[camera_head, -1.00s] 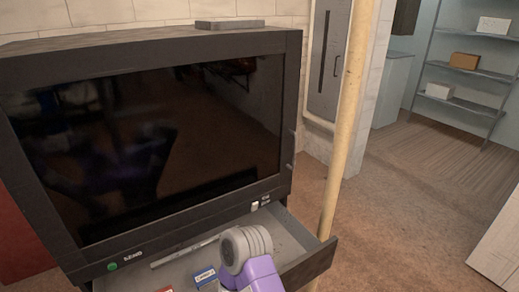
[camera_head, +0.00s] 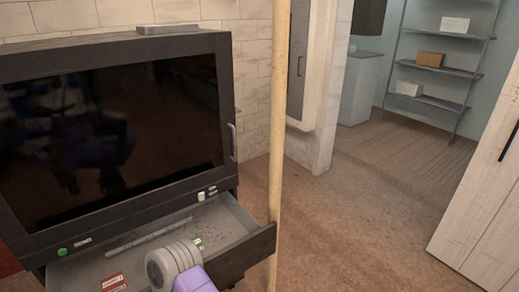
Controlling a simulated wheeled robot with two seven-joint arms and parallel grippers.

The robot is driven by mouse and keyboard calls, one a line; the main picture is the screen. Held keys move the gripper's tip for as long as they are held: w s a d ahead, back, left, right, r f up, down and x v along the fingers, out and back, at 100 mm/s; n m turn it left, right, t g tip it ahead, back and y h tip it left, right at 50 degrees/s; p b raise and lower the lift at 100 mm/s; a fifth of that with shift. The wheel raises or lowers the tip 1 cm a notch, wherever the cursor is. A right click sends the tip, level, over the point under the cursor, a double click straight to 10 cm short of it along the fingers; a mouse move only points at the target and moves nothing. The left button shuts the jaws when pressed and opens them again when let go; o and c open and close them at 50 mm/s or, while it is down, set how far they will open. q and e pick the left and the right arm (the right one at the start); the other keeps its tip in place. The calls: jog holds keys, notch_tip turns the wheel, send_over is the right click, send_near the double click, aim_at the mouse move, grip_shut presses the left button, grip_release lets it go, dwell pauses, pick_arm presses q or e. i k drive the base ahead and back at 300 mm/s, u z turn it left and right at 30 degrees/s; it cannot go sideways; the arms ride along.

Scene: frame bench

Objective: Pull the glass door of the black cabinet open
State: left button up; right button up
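The black cabinet (camera_head: 150,47) stands at the left, with its left side cut off by the picture edge. Its dark glass door (camera_head: 120,130) is shut, and the glass reflects the room. A grey upright handle (camera_head: 233,142) is on the door's right edge. Part of my arm, grey and purple, rises at the bottom in front of the cabinet, over the pulled-out drawer. No gripper fingers show, so neither gripper's place relative to the handle can be seen.
The open grey drawer (camera_head: 258,240) juts out below the door and holds a red box (camera_head: 113,282). A pale pole (camera_head: 278,120) stands just right of the cabinet. Brown floor (camera_head: 360,210) is clear further right. A whitish door or panel (camera_head: 485,215) stands at the right edge.

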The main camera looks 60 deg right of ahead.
aim_at(82, 151)
jog(key=k, duration=0.25)
jog(key=z, duration=0.95)
